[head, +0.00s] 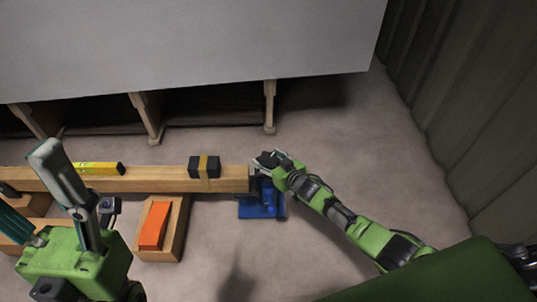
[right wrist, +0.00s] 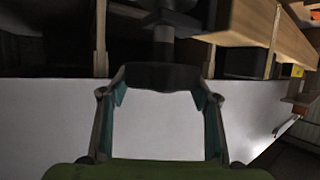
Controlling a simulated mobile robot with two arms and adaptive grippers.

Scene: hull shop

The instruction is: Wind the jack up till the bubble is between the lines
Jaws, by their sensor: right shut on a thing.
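The blue jack (head: 262,208) stands on the floor under the right end of the long timber beam (head: 130,180). My right gripper (head: 268,160) is at the top of the jack, by the beam end. In the right wrist view its fingers (right wrist: 160,78) are closed on a dark part, which looks like the jack's handle; the head view hides the grip. A yellow level (head: 98,168) lies on the beam's left part; its bubble is too small to read. My left gripper (head: 22,184) is at the lower left with fingers spread, apparently empty, in front of the beam.
A black block with a yellow strap (head: 204,160) sits on the beam. An orange wedge (head: 154,225) lies on a wooden block (head: 176,240) below. A large pale hull panel (head: 190,40) on wooden posts is behind. Grey floor (head: 345,150) is clear at right, before a ribbed wall (head: 470,90).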

